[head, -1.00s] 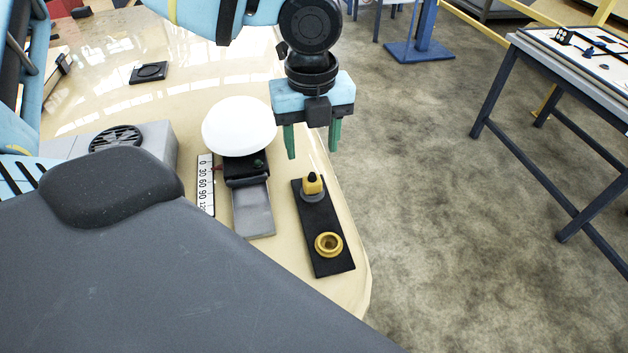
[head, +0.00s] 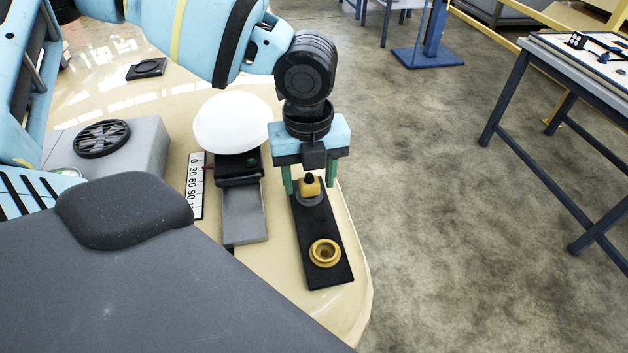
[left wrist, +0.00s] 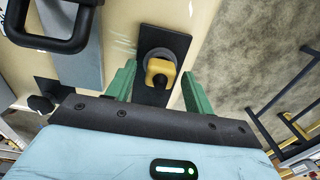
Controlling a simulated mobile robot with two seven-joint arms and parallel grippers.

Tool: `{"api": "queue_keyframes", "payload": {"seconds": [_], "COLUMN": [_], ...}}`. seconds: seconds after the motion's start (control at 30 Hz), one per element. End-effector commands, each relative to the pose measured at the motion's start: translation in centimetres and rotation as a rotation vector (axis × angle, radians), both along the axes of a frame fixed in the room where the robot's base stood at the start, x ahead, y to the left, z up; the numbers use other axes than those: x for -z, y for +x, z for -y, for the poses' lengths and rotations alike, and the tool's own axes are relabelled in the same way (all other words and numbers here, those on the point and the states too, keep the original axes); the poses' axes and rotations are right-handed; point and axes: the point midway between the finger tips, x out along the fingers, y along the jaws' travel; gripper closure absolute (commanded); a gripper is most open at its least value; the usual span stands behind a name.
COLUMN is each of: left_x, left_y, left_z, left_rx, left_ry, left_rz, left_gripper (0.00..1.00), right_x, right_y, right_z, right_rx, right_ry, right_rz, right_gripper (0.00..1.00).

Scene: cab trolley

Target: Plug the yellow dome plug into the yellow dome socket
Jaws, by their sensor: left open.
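The yellow plug (head: 307,187), with a dark tip on top, stands upright on a grey round seat at the far end of a black board (head: 340,270). The yellow dome socket (head: 325,253), a round ring with a hollow middle, sits at the board's near end. My left gripper (head: 309,191) is open, its green fingers down on either side of the plug. In the left wrist view the plug (left wrist: 160,72) shows between and just beyond the fingers, with no clear contact. The socket is not visible there. My right gripper is not in view.
Left of the board are a grey pedal-like plate (head: 244,212), a white dome (head: 233,122) and a number scale (head: 195,185). A grey box with a round vent (head: 102,139) stands further left. The table edge (head: 362,262) curves close to the board's right side.

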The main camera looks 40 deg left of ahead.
Motion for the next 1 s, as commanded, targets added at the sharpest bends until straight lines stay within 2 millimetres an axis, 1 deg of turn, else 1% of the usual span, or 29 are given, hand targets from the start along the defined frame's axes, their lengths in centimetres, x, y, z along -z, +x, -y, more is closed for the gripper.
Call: {"api": "queue_keyframes", "payload": {"seconds": [0.13, 0.67, 1.0], "left_x": [0.47, 0.44, 0.45], "left_y": [0.01, 0.01, 0.0], "left_z": [0.02, 0.01, 0.0], "left_rx": [0.001, 0.0, 0.0], "left_ry": [-0.001, 0.0, 0.001], "left_rz": [0.001, 0.001, 0.001], "left_gripper": [0.47, 0.47, 0.47], "right_x": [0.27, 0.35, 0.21], "right_y": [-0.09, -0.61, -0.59], "right_z": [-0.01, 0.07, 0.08], "right_rx": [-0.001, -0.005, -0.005], "right_ry": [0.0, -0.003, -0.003], "right_rz": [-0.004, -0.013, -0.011], "right_gripper": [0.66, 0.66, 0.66]}}
